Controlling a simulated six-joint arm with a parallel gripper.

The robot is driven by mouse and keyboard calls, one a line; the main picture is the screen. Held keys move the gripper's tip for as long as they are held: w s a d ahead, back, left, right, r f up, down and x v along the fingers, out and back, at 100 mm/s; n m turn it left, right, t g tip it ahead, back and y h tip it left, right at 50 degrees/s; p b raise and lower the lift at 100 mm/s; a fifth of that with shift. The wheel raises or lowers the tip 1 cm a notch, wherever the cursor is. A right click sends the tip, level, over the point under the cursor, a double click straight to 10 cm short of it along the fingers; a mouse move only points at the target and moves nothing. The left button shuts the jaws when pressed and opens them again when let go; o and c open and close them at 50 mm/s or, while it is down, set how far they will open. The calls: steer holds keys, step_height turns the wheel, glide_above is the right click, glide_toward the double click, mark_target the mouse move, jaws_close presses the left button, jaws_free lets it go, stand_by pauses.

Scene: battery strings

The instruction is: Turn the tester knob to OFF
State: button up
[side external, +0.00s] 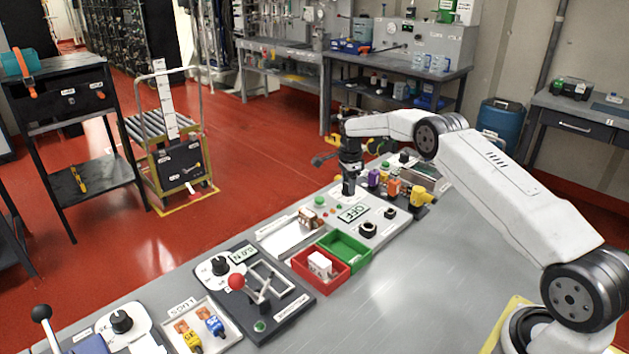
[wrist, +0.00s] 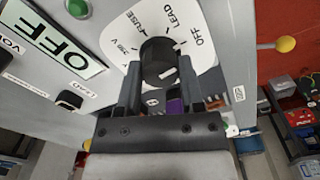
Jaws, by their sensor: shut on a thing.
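The tester knob (wrist: 158,58) is black and round, on a white dial plate (wrist: 203,36) marked OFF, LEAD, FUSE and 36 V in the wrist view. My gripper (wrist: 158,78) is shut on the knob, with one dark finger on each side. A short white mark shows on the knob's lower right, but I cannot tell which label it points to. A pale green display (wrist: 48,45) beside the dial reads OFF. In the side external view my gripper (side external: 348,186) points down onto the tester, just behind the display (side external: 353,213); the knob is hidden there.
Purple and orange blocks (side external: 393,187) and a yellow part (side external: 422,196) stand close right of my gripper. A red bin (side external: 338,283) and a green bin (side external: 350,243) sit nearer. The bench top (side external: 425,270) is clear at the right.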

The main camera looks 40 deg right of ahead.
steer(key=shift+s+d+m, duration=0.1)
steer(key=shift+d+m, duration=0.05)
steer(key=shift+m, duration=0.55)
steer(key=o, duration=1.1)
steer(key=shift+c, duration=0.2)
steer(key=shift+r, duration=0.1)
steer(key=shift+r, duration=1.65)
steer(key=shift+a+r, duration=0.1)
steer(key=shift+a, duration=0.15)
